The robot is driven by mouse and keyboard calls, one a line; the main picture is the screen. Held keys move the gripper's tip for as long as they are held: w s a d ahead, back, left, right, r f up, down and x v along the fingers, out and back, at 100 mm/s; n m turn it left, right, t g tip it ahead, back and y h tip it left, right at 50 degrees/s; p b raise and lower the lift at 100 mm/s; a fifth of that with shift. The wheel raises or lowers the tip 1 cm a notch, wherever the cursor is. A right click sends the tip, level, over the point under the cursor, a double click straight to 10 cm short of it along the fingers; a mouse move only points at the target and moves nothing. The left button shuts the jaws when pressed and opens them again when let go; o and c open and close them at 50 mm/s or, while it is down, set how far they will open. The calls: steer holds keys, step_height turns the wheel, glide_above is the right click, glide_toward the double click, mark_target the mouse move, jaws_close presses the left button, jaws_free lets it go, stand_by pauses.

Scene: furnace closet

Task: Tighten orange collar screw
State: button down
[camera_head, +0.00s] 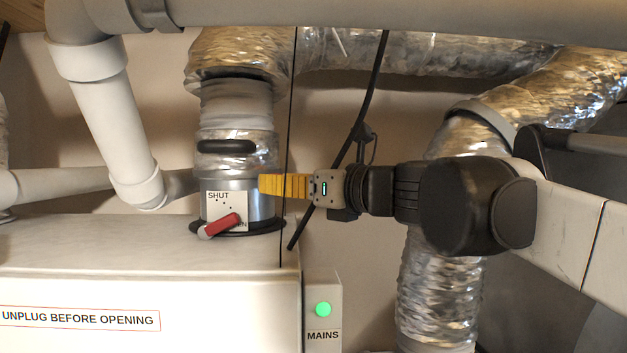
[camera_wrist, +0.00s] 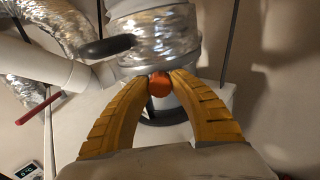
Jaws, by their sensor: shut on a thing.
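The orange collar screw (camera_wrist: 159,85) shows in the wrist view, between the tips of my yellow fingers. My gripper (camera_wrist: 160,77) is shut on it, with one finger on each side. In the head view my gripper (camera_head: 262,185) reaches in from the right to the right side of the metal collar (camera_head: 235,187) below the foil duct. The screw is hidden there behind my fingers. The collar (camera_wrist: 140,68) also shows in the wrist view, just beyond the screw.
A red lever (camera_head: 222,224) sits on a SHUT plate at the collar's front. A black handle (camera_head: 227,147) is above. A thin dark rod (camera_head: 290,120) and a black cable (camera_head: 372,95) run close to my gripper. A white furnace box (camera_head: 130,285) lies below, white pipes (camera_head: 115,120) left.

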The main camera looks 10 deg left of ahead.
steer(key=c, duration=1.1)
jaws_free()
steer(key=shift+m, duration=0.4)
steer(key=shift+d, duration=0.1)
steer(key=v, duration=0.7)
